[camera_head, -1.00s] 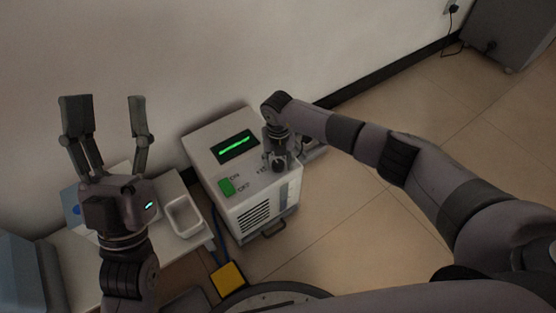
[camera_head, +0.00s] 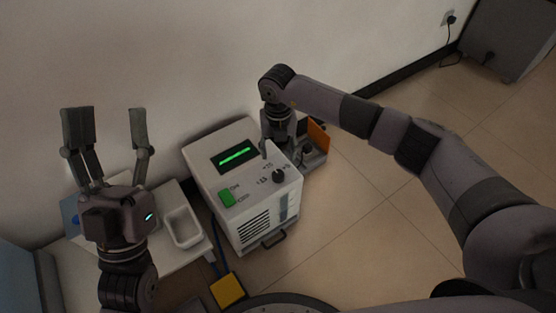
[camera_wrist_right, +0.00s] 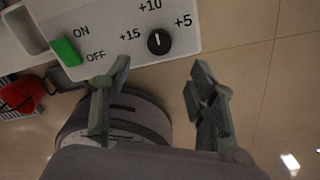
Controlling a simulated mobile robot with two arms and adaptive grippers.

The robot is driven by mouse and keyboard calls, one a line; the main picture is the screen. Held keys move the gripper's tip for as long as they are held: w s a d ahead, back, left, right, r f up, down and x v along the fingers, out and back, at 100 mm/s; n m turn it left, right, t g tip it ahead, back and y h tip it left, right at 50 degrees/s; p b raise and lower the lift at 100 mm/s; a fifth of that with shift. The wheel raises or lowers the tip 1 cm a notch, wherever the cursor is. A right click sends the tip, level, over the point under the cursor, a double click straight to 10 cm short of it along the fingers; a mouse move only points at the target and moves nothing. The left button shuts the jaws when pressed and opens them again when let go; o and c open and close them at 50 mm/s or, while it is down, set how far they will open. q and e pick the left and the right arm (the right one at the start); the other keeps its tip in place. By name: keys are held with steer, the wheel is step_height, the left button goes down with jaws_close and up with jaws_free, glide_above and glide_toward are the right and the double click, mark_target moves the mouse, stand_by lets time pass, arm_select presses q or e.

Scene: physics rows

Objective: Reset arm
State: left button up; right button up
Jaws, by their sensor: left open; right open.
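My left gripper (camera_head: 106,135) is open and empty, its fingers pointing up in the head view at the left, above the white table. My right gripper (camera_wrist_right: 160,95) is open and empty in the right wrist view. A green switch (camera_head: 227,198) and a lit green display (camera_head: 234,156) are on the machine's top.
A white tray (camera_head: 183,227) is on the table (camera_head: 165,254) left of the machine. A yellow object (camera_head: 228,291) lies on the floor in front. An orange panel (camera_head: 318,136) stands behind my right wrist. The tiled floor at right is open; a grey cabinet (camera_head: 510,40) is at the back.

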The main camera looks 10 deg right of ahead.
steer(key=shift+r, duration=0.75)
